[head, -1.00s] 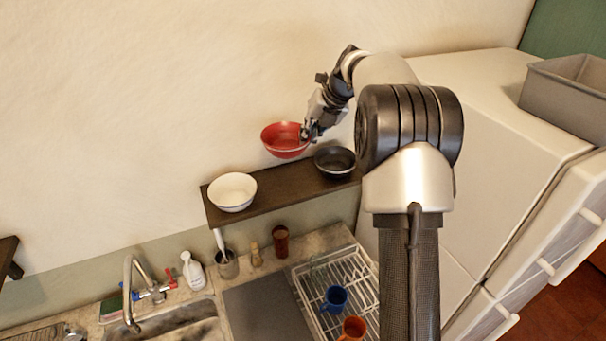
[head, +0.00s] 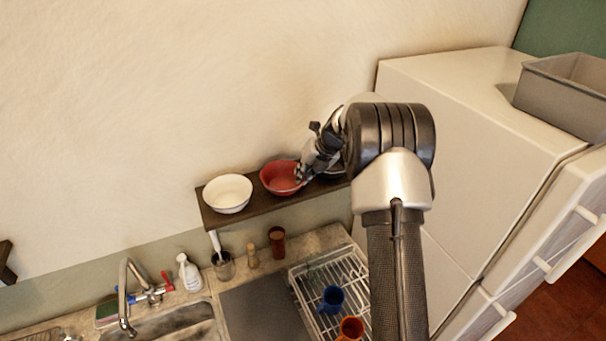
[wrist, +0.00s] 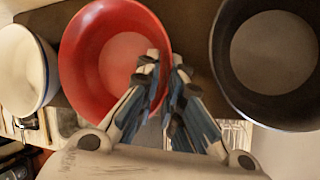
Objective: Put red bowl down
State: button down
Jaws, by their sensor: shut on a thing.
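The red bowl (head: 279,178) is at the dark wall shelf (head: 252,208), between the white bowl (head: 227,193) and the black bowl (head: 333,171). It looks upright and level with the shelf; I cannot tell if its base touches the board. My gripper (head: 301,177) is shut on its right rim. In the wrist view, my fingertips (wrist: 163,62) pinch the rim of the red bowl (wrist: 100,60), with the white bowl (wrist: 22,68) at left and the black bowl (wrist: 270,65) at right. In the head view my gripper hides most of the black bowl.
The white bowl stands close on the left and the black bowl close on the right. Below are a dish rack (head: 303,291) with a blue mug (head: 331,299) and an orange mug (head: 350,329), a brown cup (head: 277,241) and a tap (head: 124,290). A white fridge (head: 450,110) stands at right.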

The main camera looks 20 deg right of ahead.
jog(key=c, duration=1.7)
grip_release()
